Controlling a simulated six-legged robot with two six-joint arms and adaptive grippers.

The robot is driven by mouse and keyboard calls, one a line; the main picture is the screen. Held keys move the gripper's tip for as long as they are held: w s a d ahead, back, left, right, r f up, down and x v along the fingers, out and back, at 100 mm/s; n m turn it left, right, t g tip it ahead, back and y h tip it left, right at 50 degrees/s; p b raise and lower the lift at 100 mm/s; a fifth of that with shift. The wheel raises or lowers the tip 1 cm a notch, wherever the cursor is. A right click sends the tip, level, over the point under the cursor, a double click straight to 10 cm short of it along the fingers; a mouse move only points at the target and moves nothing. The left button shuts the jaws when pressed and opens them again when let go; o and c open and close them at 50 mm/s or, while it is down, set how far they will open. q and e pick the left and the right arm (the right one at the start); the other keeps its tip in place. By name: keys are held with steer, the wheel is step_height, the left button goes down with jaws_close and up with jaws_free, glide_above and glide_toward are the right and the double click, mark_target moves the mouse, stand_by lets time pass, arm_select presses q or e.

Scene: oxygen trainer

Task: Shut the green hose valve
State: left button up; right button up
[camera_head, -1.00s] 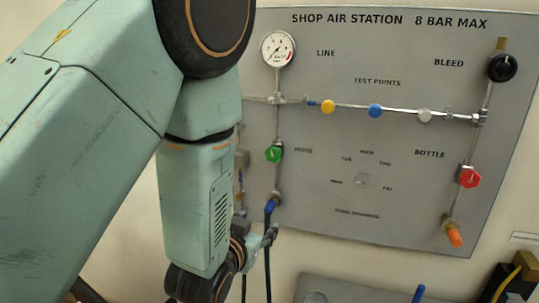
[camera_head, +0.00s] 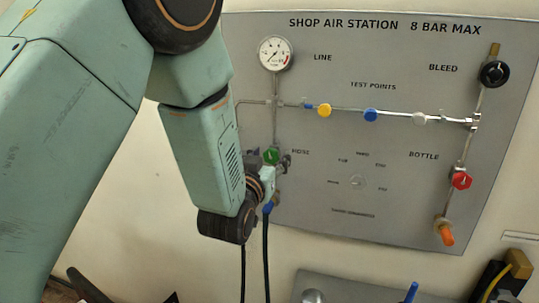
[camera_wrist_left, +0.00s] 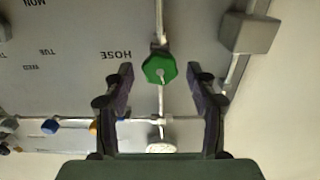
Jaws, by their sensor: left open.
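The green hose valve (camera_head: 271,156) is a green knob on the vertical pipe at the left of the grey panel, beside the label HOSE. In the left wrist view the green knob (camera_wrist_left: 159,69) sits between the tips of my left gripper (camera_wrist_left: 160,78), with a gap on each side. My left gripper (camera_head: 284,162) is open and faces the panel at the knob; its fingers are small and partly hidden in the head view. A blue hose end (camera_head: 268,207) is below the valve. My right gripper is not in view.
The panel also carries a gauge (camera_head: 275,54), a yellow knob (camera_head: 324,110), a blue knob (camera_head: 370,115), a black bleed knob (camera_head: 494,73) and a red bottle valve (camera_head: 461,180). A grey box (camera_wrist_left: 249,33) is close to the right finger in the wrist view.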

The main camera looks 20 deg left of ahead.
arm_select(q)
steer(key=shift+w+f, duration=0.1)
steer(key=shift+w, duration=0.25)
steer(key=shift+s, duration=0.15)
steer(key=c, duration=1.1)
steer(key=shift+m+b, duration=0.3)
steer(key=shift+m, duration=1.2)
steer(key=shift+c, duration=0.2)
steer(key=o, duration=1.1)
steer(key=shift+o, duration=0.2)
